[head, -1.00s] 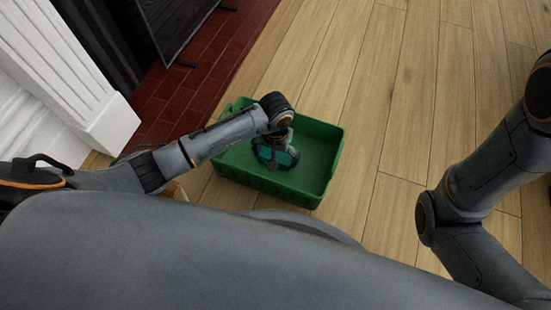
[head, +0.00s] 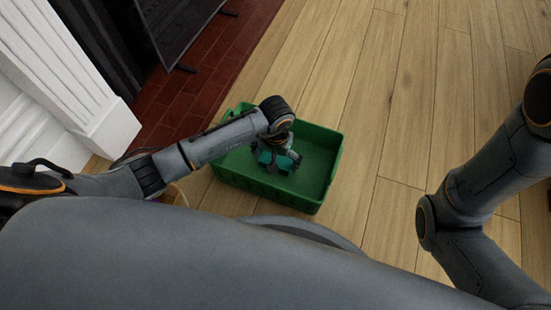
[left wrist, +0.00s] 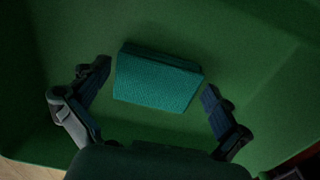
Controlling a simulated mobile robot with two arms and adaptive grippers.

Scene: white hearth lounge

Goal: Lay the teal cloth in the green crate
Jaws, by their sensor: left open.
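The teal cloth (left wrist: 157,80) is a folded block lying on the floor of the green crate in the left wrist view. In the head view the cloth (head: 284,163) shows partly beneath my left gripper (head: 275,164). The green crate (head: 322,168) stands on the wood floor. My left gripper (left wrist: 150,105) is open, with one finger on each side of the cloth and a gap between each finger and the cloth. My right gripper is outside the views; only my right arm shows at the right of the head view.
A dark red brick hearth (head: 193,95) and a black fireplace screen (head: 180,32) lie beyond the crate to the left. A white fluted pillar (head: 75,85) stands at the left. The wood floor (head: 400,110) right of the crate is clear.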

